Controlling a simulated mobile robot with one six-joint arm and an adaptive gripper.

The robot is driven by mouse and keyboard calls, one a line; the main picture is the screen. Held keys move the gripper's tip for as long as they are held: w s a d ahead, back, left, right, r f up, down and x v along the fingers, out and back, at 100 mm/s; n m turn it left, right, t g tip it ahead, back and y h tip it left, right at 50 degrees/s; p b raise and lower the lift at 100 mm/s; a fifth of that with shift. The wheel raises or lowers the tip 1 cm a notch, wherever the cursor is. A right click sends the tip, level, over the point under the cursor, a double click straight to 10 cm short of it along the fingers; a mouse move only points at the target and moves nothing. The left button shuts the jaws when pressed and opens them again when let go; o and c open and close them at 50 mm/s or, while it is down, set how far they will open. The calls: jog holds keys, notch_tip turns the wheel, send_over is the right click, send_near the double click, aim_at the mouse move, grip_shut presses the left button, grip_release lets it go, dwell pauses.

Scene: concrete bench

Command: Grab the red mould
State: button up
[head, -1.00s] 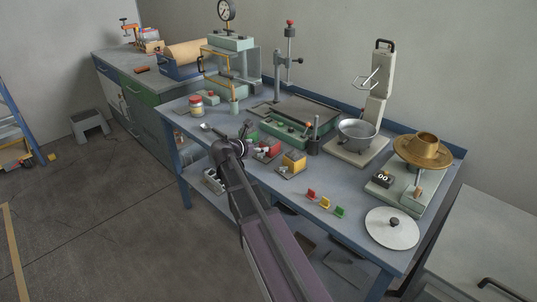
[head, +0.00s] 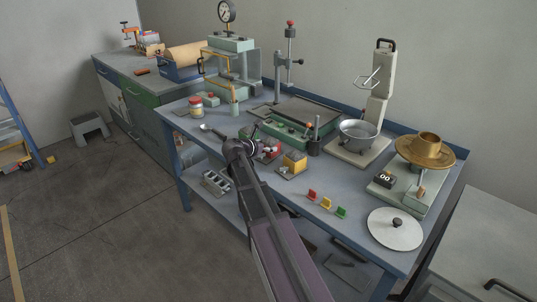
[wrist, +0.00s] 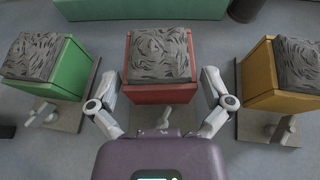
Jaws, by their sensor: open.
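The red mould (wrist: 158,94) is a box with a dark grey, swirled filling on top, in the middle of the wrist view. In the head view the red mould (head: 272,153) is partly hidden by my gripper. My gripper (wrist: 159,78) is open, with one finger to the left and one to the right of the red mould's near part. It holds nothing, and I cannot tell whether a finger touches the mould. In the head view my gripper (head: 257,139) is over the bench's front part.
A green mould (wrist: 70,77) stands to the left and a yellow mould (wrist: 262,85) to the right, each near a finger. The yellow mould (head: 295,161) has red, yellow and green small pieces to its right. A green-based device (head: 290,130) stands behind.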

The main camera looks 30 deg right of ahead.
aim_at(270, 142)
jog(key=shift+x, duration=1.2)
jog(key=shift+c, duration=0.2)
jog(key=c, duration=1)
